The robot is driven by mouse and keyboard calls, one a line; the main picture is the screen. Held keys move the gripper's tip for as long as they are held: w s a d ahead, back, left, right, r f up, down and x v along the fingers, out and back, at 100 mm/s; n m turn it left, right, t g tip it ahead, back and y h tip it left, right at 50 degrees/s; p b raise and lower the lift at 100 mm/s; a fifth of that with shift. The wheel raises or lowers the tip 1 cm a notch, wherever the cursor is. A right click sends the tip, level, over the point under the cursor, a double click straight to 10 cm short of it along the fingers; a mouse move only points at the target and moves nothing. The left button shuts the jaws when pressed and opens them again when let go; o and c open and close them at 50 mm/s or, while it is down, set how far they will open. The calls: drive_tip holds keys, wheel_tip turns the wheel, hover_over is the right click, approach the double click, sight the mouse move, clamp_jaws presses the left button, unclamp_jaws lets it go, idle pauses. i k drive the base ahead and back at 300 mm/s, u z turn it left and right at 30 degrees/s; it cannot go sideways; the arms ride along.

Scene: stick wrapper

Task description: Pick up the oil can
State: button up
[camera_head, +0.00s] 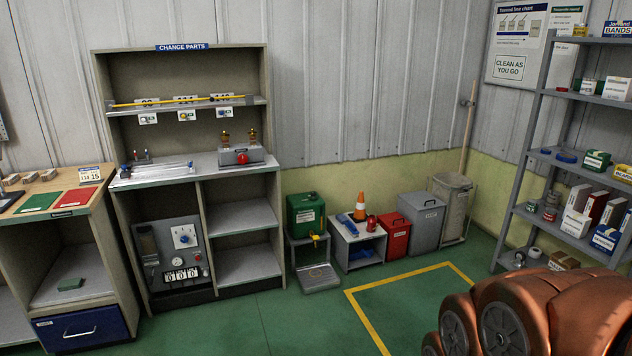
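A small red can-like object (371,222) stands on the low grey table (357,240) by the back wall, just right of an orange cone (360,205). It looks most like the oil can, but it is too small to be sure. A larger green container (305,214) with a yellow tap sits on a low stand to its left. My copper-coloured arm fills the lower right corner, well apart from the red can. My gripper cannot be made out in this view.
A red bin (394,238), a grey lidded bin (422,219) and a tall bin (451,205) stand right of the low table. A grey tray (319,278) lies on the floor before the green container's stand. The green floor within the yellow outline (368,318) looks clear.

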sight(371, 221)
drive_tip(key=z, duration=0.25)
drive_tip(key=i, duration=3.65)
drive_tip(key=u, duration=0.3)
